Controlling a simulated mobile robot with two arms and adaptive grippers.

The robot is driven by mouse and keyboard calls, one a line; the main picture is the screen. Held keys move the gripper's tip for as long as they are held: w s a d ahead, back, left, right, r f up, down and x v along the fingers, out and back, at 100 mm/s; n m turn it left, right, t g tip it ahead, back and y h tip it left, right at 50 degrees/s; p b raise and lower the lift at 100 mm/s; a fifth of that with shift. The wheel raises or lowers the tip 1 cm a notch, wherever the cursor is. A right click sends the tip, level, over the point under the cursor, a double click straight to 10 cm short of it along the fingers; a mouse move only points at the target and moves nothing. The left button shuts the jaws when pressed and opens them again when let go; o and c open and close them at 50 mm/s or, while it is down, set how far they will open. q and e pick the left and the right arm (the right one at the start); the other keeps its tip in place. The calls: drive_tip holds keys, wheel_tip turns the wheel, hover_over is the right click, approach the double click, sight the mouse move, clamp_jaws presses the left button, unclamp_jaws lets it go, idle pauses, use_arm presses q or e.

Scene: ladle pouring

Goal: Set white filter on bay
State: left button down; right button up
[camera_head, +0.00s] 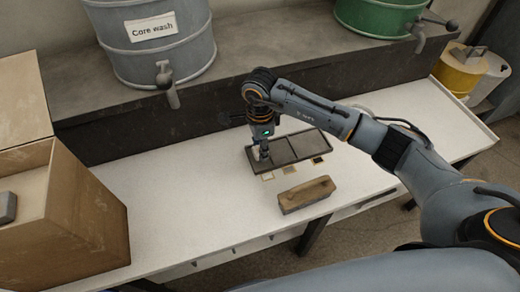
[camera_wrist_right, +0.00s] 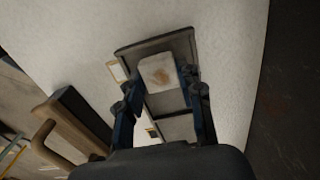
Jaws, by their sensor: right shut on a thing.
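The white filter (camera_wrist_right: 158,71), a small pale pad with a brown stain, shows in the right wrist view between my right fingertips (camera_wrist_right: 163,92). In the head view my right gripper (camera_head: 262,154) points down at the left end of a dark tray (camera_head: 290,150) divided into bays. My right gripper is shut on the filter, which lies over the tray's end bay. I cannot tell whether it touches the bay floor. The other bays look empty. In the head view the gripper mostly hides the filter. My left gripper is not in view.
Small coloured squares (camera_head: 268,176) lie along the tray's front edge. A wooden block with a handle (camera_head: 306,196) lies in front of it. A large brown box (camera_head: 85,215) stands at left. A "Core wash" drum (camera_head: 150,50) and a green drum (camera_head: 378,18) stand on the back ledge.

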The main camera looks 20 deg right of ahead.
drive_tip(key=shift+f, duration=0.8)
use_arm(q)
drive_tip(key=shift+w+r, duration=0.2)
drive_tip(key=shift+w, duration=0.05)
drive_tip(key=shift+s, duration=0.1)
use_arm(e)
drive_tip(key=o, duration=0.6)
drive_tip(key=shift+c, duration=0.2)
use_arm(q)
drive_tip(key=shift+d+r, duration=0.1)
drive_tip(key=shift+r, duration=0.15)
use_arm(e)
drive_tip(key=shift+o, duration=1.1)
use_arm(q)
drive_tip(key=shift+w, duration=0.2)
